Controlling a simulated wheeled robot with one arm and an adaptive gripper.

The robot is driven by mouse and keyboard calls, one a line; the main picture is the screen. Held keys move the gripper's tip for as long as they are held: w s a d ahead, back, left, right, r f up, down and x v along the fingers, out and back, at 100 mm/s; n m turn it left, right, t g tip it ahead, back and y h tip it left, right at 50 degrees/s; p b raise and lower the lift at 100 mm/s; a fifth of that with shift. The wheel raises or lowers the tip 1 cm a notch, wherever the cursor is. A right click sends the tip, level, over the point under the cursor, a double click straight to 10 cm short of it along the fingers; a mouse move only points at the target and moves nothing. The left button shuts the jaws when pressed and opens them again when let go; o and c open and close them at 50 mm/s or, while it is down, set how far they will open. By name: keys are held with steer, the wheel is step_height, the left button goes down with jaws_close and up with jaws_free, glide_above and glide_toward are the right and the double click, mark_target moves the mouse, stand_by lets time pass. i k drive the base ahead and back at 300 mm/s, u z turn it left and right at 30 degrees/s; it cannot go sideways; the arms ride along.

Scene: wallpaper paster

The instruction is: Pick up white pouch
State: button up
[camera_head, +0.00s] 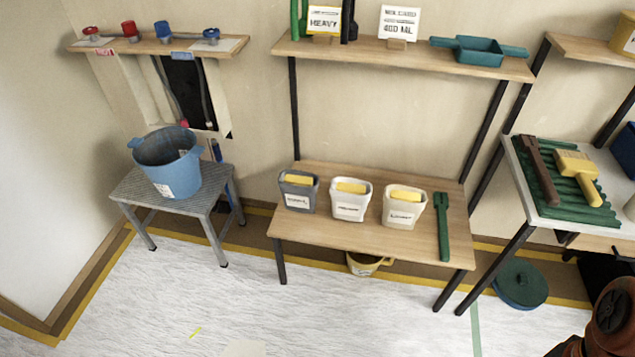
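A white pouch-like container (349,207) stands upright in the middle of a row of three on the lower wooden shelf (350,239). It has a dark-lettered label and a yellow block at its top. A grey container (297,200) stands to its left and a cream container (402,214) to its right, each with yellow at the top. The labels are too small to read. My gripper is not in view; only an orange-brown part of my arm shows in the bottom right corner, well away from the containers.
A green tool (443,225) lies at the shelf's right end. A blue bucket (166,163) sits on a grey stool (206,193) at left. A side table (525,188) holds a green ridged mat and brushes. A round green-lidded tub (521,283) stands on the floor. The front floor is mostly clear.

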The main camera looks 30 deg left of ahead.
mark_target(351, 197)
steer(key=u, duration=1)
steer(key=i, duration=0.95)
steer(key=u, duration=0.95)
